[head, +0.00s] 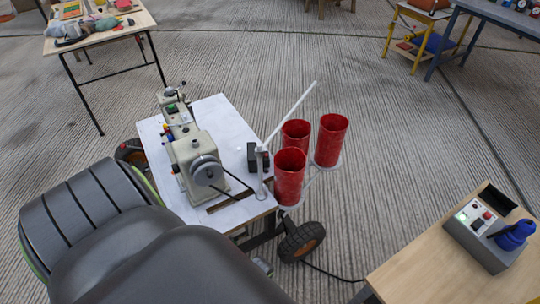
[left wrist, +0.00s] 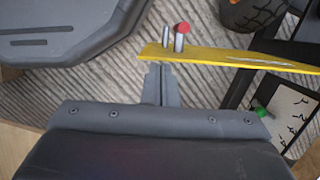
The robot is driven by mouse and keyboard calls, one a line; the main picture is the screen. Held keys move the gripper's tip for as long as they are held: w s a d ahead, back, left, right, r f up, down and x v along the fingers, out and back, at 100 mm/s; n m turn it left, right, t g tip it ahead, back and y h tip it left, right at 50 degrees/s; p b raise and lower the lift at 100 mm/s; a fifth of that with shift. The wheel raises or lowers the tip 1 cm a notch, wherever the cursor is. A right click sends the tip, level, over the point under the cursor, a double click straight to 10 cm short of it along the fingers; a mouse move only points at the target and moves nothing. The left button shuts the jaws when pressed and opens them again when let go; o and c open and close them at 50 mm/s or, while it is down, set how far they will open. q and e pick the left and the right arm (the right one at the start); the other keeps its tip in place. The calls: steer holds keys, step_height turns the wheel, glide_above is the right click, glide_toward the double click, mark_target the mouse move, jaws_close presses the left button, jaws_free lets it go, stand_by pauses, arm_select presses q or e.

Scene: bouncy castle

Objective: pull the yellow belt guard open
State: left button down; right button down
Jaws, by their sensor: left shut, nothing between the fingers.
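The yellow belt guard (left wrist: 225,58) shows in the left wrist view as a long narrow yellow bar running across to the right edge. Near its left end stand a grey metal pin (left wrist: 166,38) and a pin with a red cap (left wrist: 181,36). My left gripper (left wrist: 160,68) is shut and empty, its fingertips right at the near edge of the guard, just below the pins. I cannot tell whether they touch it. In the head view the guard and my left gripper are hidden. The sewing machine (head: 192,155) stands on a white wheeled table (head: 215,115). My right gripper is not in view.
Red cylinders (head: 331,140) stand at the table's right side, beside a slanting white rod (head: 290,112). A black wheel (head: 302,241) is below. A wooden table (head: 425,262) with a grey control box (head: 485,232) is at lower right. Open floor lies beyond.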

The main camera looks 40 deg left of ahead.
arm_select(q)
steer(key=s+m+p, duration=0.2)
steer(key=s+m, duration=0.1)
steer(key=s, duration=0.3)
steer(key=shift+s+a+y, duration=0.2)
steer(key=shift+a+y, duration=0.1)
steer(key=shift+y, duration=0.1)
steer(key=shift+r, duration=0.1)
steer(key=p+v, duration=0.9)
steer(key=v, duration=0.1)
steer(key=shift+p, duration=0.4)
steer(key=shift+s, duration=0.2)
steer(key=s+a+f+n+t, duration=0.2)
steer(key=s+a+n+t, duration=0.2)
steer(key=s, duration=0.4)
steer(key=shift+s+f, duration=0.2)
steer(key=shift+s, duration=0.1)
